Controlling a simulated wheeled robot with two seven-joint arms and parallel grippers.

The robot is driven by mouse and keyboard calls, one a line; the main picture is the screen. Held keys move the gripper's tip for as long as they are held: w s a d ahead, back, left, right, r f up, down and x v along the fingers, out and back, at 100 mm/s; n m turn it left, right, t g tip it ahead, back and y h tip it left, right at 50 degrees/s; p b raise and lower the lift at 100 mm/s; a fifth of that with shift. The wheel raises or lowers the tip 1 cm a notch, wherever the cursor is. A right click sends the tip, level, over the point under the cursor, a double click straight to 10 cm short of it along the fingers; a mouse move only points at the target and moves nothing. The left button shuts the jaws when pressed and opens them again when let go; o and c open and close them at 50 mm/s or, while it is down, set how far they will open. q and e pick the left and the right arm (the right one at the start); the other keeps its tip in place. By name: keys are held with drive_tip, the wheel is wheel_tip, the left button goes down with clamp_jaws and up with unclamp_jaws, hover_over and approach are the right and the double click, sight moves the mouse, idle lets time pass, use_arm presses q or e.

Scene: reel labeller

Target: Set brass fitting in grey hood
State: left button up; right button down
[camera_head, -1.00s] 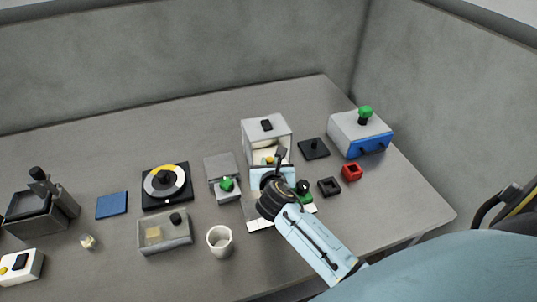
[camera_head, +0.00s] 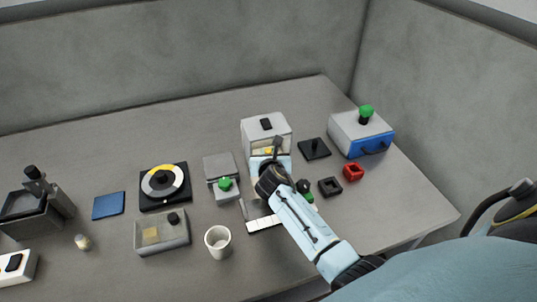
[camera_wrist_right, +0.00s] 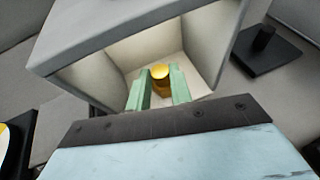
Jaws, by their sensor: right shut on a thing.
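The grey hood (camera_head: 283,123) is a pale box with an open front and a black knob on top. It stands right of the table's middle. The brass fitting (camera_wrist_right: 160,73) shows as a round golden top inside the hood's opening in the wrist view. My right gripper (camera_wrist_right: 160,90) reaches into the opening with its green fingers on both sides of the fitting, shut on it. In the head view the wrist covers most of the fingers. Whether the fitting touches the hood floor is hidden. My left gripper is not in view.
A black base with a peg (camera_head: 314,149) stands right of the hood, with a blue-grey box (camera_head: 361,132) beyond it. A red block (camera_head: 353,172) and a black square ring (camera_head: 329,187) lie nearby.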

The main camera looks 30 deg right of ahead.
drive_tip(key=shift+f, duration=0.15)
drive_tip(key=c, duration=1.3)
unclamp_jaws()
drive_tip(key=shift+o, duration=0.2)
drive_tip(key=shift+s+a+r, duration=0.1)
drive_tip(key=shift+s+r, duration=0.05)
drive_tip(key=shift+r, duration=0.1)
drive_tip(key=p+v, duration=0.2)
drive_tip(key=v, duration=0.9)
drive_tip(key=shift+s+a+p, duration=0.15)
drive_tip(key=shift+s+p, duration=0.1)
drive_tip(key=shift+p, duration=0.05)
drive_tip(key=shift+r, duration=0.15)
